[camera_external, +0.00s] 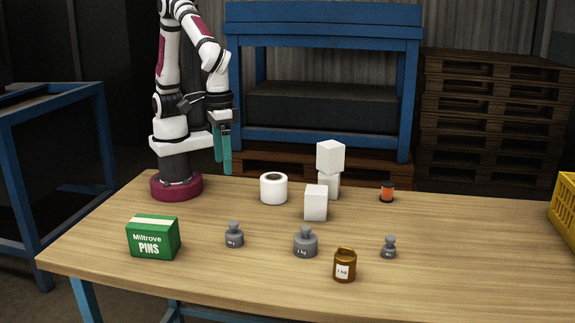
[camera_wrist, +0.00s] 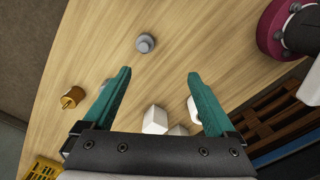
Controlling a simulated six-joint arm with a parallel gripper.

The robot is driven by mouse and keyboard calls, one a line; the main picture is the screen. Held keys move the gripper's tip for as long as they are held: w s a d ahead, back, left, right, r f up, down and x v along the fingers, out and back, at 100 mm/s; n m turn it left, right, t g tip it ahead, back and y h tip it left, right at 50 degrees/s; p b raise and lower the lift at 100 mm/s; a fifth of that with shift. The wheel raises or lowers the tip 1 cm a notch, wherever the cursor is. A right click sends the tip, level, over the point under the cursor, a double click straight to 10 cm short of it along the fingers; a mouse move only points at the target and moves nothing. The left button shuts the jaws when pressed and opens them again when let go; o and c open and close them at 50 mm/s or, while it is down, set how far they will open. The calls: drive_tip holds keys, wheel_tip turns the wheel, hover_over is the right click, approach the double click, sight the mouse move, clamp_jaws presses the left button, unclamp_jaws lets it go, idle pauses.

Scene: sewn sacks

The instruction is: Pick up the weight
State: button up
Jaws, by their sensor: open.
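Three grey knobbed weights stand on the table in the external view: one at left (camera_external: 234,236), a larger one marked 1 kg in the middle (camera_external: 305,243), and a small one at right (camera_external: 388,248). My gripper (camera_external: 223,170) is open and empty, pointing down above the table's back part. In the wrist view, a grey weight (camera_wrist: 145,43) lies beyond my fingertips (camera_wrist: 159,74). Another grey piece is mostly hidden by the left finger.
A green Miltrove Pins box (camera_external: 153,238) stands at left on the table (camera_external: 450,285). White blocks (camera_external: 316,203), two of them stacked (camera_external: 330,157), a white roll (camera_external: 273,189) and an orange-black spool (camera_external: 387,192) stand behind. A yellow crate (camera_external: 565,208) is at the right edge.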

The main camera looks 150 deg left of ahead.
sight(234, 222)
drive_tip(key=w+f+n, duration=0.1)
drive_tip(key=f, duration=0.4)
drive_tip(key=w+f+n, duration=0.1)
drive_tip(key=f, duration=0.5)
drive_tip(key=w+f+n, duration=0.1)
drive_tip(key=f, duration=0.5)
drive_tip(key=shift+w+a+f, duration=0.1)
drive_tip(key=shift+w+f, duration=0.1)
drive_tip(key=shift+w, duration=0.1)
clamp_jaws()
